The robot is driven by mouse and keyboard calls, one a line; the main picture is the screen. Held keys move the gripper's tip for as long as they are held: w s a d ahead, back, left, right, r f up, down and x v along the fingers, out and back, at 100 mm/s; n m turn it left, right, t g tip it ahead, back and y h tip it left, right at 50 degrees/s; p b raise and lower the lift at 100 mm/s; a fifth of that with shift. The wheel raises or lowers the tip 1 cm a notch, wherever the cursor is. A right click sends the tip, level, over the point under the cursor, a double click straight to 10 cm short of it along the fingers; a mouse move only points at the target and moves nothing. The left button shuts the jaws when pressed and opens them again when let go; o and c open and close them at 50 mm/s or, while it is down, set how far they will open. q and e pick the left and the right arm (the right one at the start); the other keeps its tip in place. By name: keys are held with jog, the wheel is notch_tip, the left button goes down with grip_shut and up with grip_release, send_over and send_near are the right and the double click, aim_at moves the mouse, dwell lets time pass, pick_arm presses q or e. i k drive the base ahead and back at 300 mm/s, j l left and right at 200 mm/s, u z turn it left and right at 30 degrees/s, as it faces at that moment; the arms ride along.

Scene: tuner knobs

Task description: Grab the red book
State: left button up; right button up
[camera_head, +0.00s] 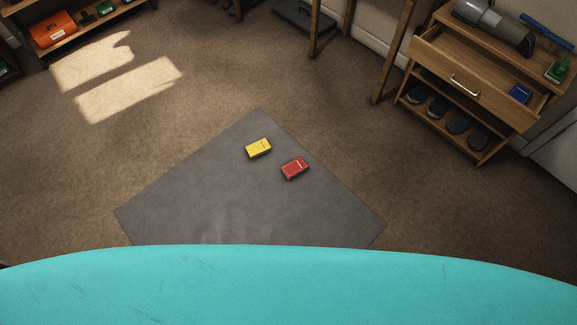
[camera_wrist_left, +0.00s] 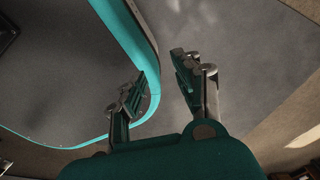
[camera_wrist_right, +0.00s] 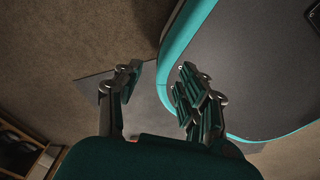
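The red book (camera_head: 295,168) lies flat on the grey mat (camera_head: 210,195), near the mat's right edge in the head view. A yellow book (camera_head: 258,148) lies just up and left of it, with a small gap between them. My left gripper (camera_wrist_left: 160,82) is open and empty in the left wrist view, beside my own teal-edged base. My right gripper (camera_wrist_right: 157,82) is open and empty in the right wrist view, also beside my base. Neither gripper shows in the head view.
A wooden cabinet (camera_head: 470,80) with an open drawer (camera_head: 465,82) stands at the upper right, with a blue item (camera_head: 520,93) in the drawer and dark shoes below. A shelf with an orange case (camera_head: 50,28) is at the upper left. The carpet around the mat is clear.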

aim_at(298, 165)
jog(key=j+z, duration=0.1)
jog(key=z, duration=0.3)
jog(key=i+j+z, duration=0.1)
jog(key=z, duration=0.3)
jog(key=j+z, duration=0.15)
jog(key=z, duration=0.25)
jog(key=j+z, duration=0.3)
jog(key=j, duration=0.35)
jog(key=j+z, duration=0.3)
jog(key=j, duration=0.35)
jog(key=k+j+z, duration=0.15)
jog(key=j+z, duration=0.15)
jog(key=j, duration=0.35)
